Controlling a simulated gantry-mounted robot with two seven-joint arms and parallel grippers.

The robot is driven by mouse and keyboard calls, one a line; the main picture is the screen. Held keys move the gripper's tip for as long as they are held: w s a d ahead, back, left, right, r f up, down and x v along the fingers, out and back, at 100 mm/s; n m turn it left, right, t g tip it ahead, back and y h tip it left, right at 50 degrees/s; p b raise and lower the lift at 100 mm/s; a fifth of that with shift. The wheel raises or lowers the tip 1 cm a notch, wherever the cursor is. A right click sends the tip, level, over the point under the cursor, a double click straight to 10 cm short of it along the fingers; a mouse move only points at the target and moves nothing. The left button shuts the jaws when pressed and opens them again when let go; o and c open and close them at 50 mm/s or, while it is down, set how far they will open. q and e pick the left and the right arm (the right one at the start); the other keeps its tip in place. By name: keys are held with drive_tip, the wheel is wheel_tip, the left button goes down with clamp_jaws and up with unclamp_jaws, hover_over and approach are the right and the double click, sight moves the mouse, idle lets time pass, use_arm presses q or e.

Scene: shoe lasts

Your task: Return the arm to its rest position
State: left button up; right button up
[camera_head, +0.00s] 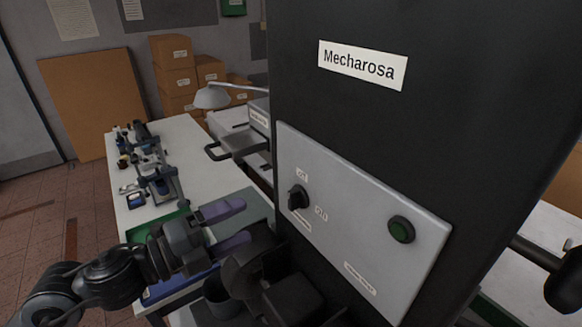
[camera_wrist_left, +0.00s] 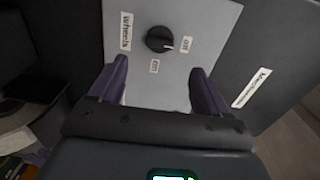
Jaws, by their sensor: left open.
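My left gripper (camera_head: 228,226) comes in from the left in the head view. Its two purple fingers are apart with nothing between them. It points toward the grey control panel (camera_head: 338,240) on a tall black machine (camera_head: 440,90) labelled "Mecharosa". A black rotary knob (camera_head: 298,197) sits on the panel's left side, to the right of the fingertips. In the left wrist view the gripper (camera_wrist_left: 160,82) is open below the knob (camera_wrist_left: 159,39), apart from it. My right gripper does not show.
A white table (camera_head: 207,152) at left holds several tools and a green mat. A lamp (camera_head: 212,96) and a grey device stand behind. Cardboard boxes (camera_head: 176,82) are stacked at the back. Dark machine parts (camera_head: 270,285) lie below the gripper.

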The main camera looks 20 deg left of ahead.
use_arm(q)
drive_tip(key=s+d+f+n+g+y+p, duration=0.1)
drive_tip(key=s+d+f+n+y+p, duration=0.2)
drive_tip(key=f+n, duration=0.45)
drive_tip(key=s+d+f+n+y+p, duration=0.1)
drive_tip(key=s+f+n+y+p, duration=0.1)
drive_tip(key=s+f+n+p, duration=0.45)
drive_tip(key=s+a+f+n+g+y, duration=0.2)
drive_tip(key=s+f+n+g+y, duration=0.3)
drive_tip(key=s+f+n+g, duration=0.3)
drive_tip(key=s+f+g, duration=0.2)
drive_tip(key=s+f, duration=0.2)
drive_tip(key=f, duration=0.1)
drive_tip(key=shift+a+n, duration=0.25)
drive_tip(key=shift+n, duration=0.15)
